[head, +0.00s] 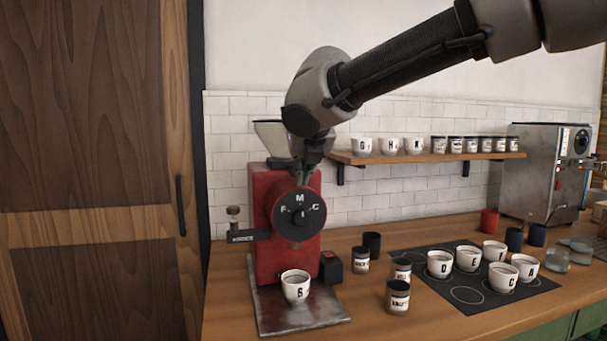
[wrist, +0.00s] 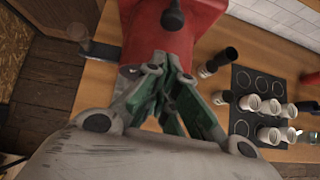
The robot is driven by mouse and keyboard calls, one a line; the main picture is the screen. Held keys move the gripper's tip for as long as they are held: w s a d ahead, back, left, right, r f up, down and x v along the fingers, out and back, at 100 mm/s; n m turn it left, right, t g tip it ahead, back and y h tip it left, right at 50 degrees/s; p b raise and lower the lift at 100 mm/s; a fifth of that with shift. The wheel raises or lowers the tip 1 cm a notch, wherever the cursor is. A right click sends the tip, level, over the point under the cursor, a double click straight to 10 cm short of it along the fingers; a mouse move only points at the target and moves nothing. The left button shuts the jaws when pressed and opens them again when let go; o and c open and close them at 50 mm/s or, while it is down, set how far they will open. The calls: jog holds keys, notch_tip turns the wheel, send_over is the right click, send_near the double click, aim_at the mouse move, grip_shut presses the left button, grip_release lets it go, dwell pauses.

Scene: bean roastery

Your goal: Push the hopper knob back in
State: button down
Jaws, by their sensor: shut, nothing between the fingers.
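The red grinder (head: 265,235) stands at the left end of the counter, with its round F-M-C dial (head: 300,222) on the front. A pale hopper (head: 268,135) sits on top, partly hidden behind my arm. In the wrist view a dark round knob (wrist: 173,19) shows on the red body; it may be the hopper knob. In the head view no knob shows clearly at the hopper. My gripper (head: 299,183) is shut and empty, pointing down just above the dial. In the wrist view its fingers (wrist: 165,62) overlap the red body; contact cannot be told.
A side arm with a small knob (head: 233,211) sticks out left of the grinder. A cup marked S (head: 296,288) stands on its metal tray (head: 275,322). Several jars and lettered cups stand to the right, some on a black mat (head: 520,300). A shelf (head: 400,158) is behind.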

jog(key=v, duration=0.8)
jog(key=shift+s+r, duration=0.25)
jog(key=shift+s, duration=0.05)
jog(key=s+d+f+m+g+h, duration=0.1)
jog(key=s+d+f+m+g, duration=0.15)
jog(key=d+f+m, duration=0.55)
jog(key=s+d+f+m+g, duration=0.1)
jog(key=s+d+f+m, duration=0.2)
jog(key=m, duration=0.8)
jog(key=s+d+f+m, duration=0.3)
jog(key=d+m, duration=0.3)
jog(key=d, duration=0.2)
jog(key=s+d+f+m, duration=0.3)
jog(key=s+d+m, duration=0.3)
jog(key=d+m, duration=0.1)
jog(key=s+d+f+m+h, duration=0.1)
jog(key=s+d+f+m, duration=0.3)
jog(key=d, duration=0.6)
jog(key=m+g, duration=0.1)
jog(key=m, duration=0.1)
jog(key=shift+s+m, duration=0.3)
jog(key=shift+s, duration=0.1)
